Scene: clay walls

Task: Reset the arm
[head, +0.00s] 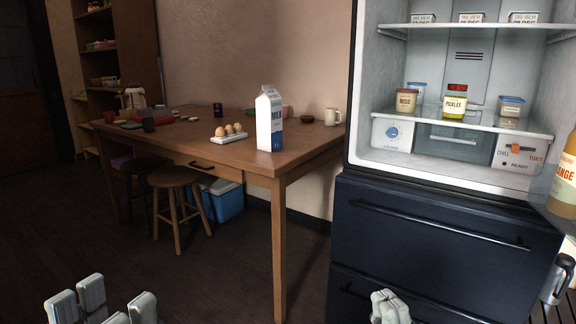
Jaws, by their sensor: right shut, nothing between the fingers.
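My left gripper (104,304) shows at the bottom left edge. Its pale grey fingers stand apart with nothing seen between them, so it looks open. My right gripper (390,306) shows at the bottom, in front of the fridge's dark lower drawers. Its fingers are together and hold nothing. Only the fingertips of both grippers are in view; the rest of both arms is cut off below the picture.
The open fridge (440,213) stands at right with jars on its shelves; its door, holding an orange bottle (564,180), is at the right edge. A wooden table (262,161) bears a milk carton (269,120) and eggs. Stools and a blue cooler (222,203) are beneath. Floor before the table is clear.

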